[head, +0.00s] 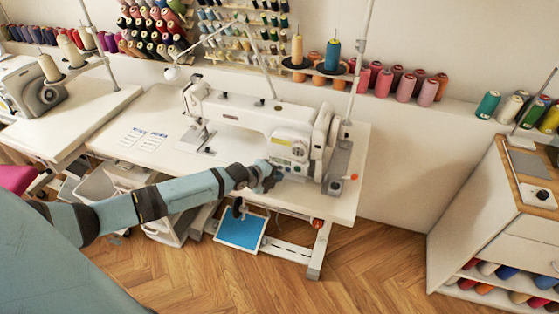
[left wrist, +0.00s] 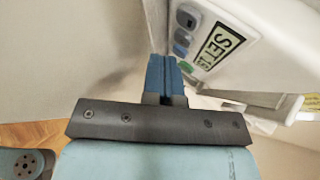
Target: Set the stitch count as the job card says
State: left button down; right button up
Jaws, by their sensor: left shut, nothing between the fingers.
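The white sewing machine (head: 250,115) stands on its table, with a control panel (head: 291,150) on its right end. My left gripper (head: 277,176) is in front of that panel, just below it, with its fingers shut and empty. In the left wrist view the shut blue fingers (left wrist: 165,72) point up beside the panel. The panel's display (left wrist: 219,47) reads "SET" and a number I cannot read surely. My right gripper is not in view.
Behind are thread racks (head: 155,30) and spools on a ledge. A thread stand (head: 332,67) rises behind the machine. A blue pedal (head: 241,229) is under the table (head: 345,200). A cabinet (head: 500,215) stands at the right, with open floor between.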

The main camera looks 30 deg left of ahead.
aim_at(270, 197)
pick_arm(q)
jog(key=shift+s+d+r+p, duration=0.1)
jog(key=shift+s+d+p, duration=0.05)
jog(key=shift+s+p, duration=0.4)
jog(key=shift+s+d+p, duration=0.15)
jog(key=shift+s+p, duration=0.65)
jog(key=shift+s+d+p, duration=0.2)
jog(key=shift+s+p, duration=0.35)
jog(key=shift+s, duration=0.25)
jog(key=shift+s+d+p, duration=0.2)
jog(key=shift+s+p, duration=0.35)
jog(key=shift+s, duration=0.2)
